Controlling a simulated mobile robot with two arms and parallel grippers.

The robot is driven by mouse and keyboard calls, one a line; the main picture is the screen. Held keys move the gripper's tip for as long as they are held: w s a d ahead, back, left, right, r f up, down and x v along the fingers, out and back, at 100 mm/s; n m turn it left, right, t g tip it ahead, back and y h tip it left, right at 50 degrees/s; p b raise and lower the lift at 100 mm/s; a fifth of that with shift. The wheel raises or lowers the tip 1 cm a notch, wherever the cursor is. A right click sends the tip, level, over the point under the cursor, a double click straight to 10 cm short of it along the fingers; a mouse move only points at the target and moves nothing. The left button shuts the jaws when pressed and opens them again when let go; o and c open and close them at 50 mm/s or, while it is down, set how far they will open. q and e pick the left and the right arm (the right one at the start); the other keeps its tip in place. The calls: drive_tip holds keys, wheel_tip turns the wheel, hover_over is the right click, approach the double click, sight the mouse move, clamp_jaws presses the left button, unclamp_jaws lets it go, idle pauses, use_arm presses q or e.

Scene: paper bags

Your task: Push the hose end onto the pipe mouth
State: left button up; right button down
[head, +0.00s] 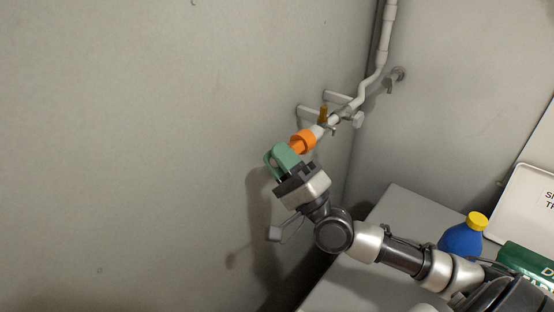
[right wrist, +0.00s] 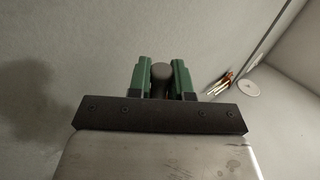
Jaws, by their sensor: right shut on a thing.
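My right gripper (head: 285,159), with green fingers, is shut on the hose end close to the wall. The hose end's orange cuff (head: 303,142) sticks out beyond the fingers, toward the pipe. In the right wrist view a dark grey rounded piece (right wrist: 162,76) sits between the green fingers. The pale pipe mouth (head: 318,131) meets the orange cuff in the head view. I cannot tell whether the cuff is around it or only in front of it. My left gripper is not in view.
The white pipe (head: 386,45) runs down the wall corner past brackets and a brass-coloured fitting (head: 323,115). A small tap (head: 396,77) is beside it. A grey counter (head: 399,205) at right holds a blue bottle with yellow cap (head: 462,240) and a green box (head: 522,263).

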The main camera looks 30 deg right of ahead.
drive_tip(key=c, duration=0.9)
unclamp_jaws()
drive_tip(key=shift+d, duration=0.2)
drive_tip(key=shift+c, duration=0.2)
drive_tip(key=shift+a, duration=0.1)
drive_tip(key=shift+s+f, duration=0.1)
drive_tip(key=shift+f, duration=0.1)
drive_tip(key=shift+b+v, duration=1.3)
drive_tip(key=shift+v, duration=1)
drive_tip(key=b+v, duration=0.3)
drive_tip(key=v, duration=0.7)
drive_tip(key=shift+s+d+f, duration=0.2)
drive_tip(key=shift+s+f, duration=0.05)
